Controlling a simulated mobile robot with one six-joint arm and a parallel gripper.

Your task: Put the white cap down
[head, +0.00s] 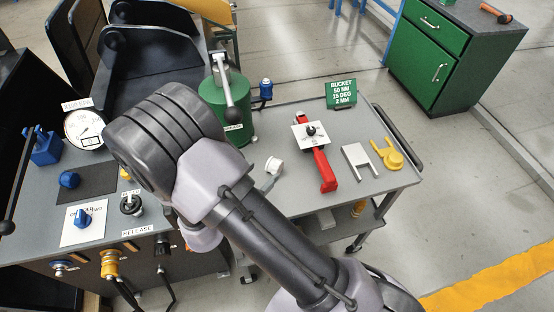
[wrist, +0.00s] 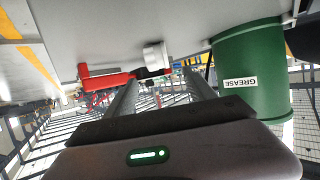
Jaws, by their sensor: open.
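The white cap (head: 275,165) is on the grey cart top, left of the red tool, in the head view. It also shows in the wrist view (wrist: 155,54), just beyond and between my fingertips. My gripper (wrist: 160,77) is open, its two fingers apart and pointing towards the cap. No grip on the cap shows; whether a finger touches it I cannot tell. In the head view my own arm hides most of the gripper.
A red tool (head: 326,170) with a white square plate (head: 310,134) lies right of the cap. A grey bracket (head: 359,160) and a yellow part (head: 392,155) lie further right. The green grease drum (head: 226,105) stands behind. Bare cart top (head: 290,194) lies in front of the cap.

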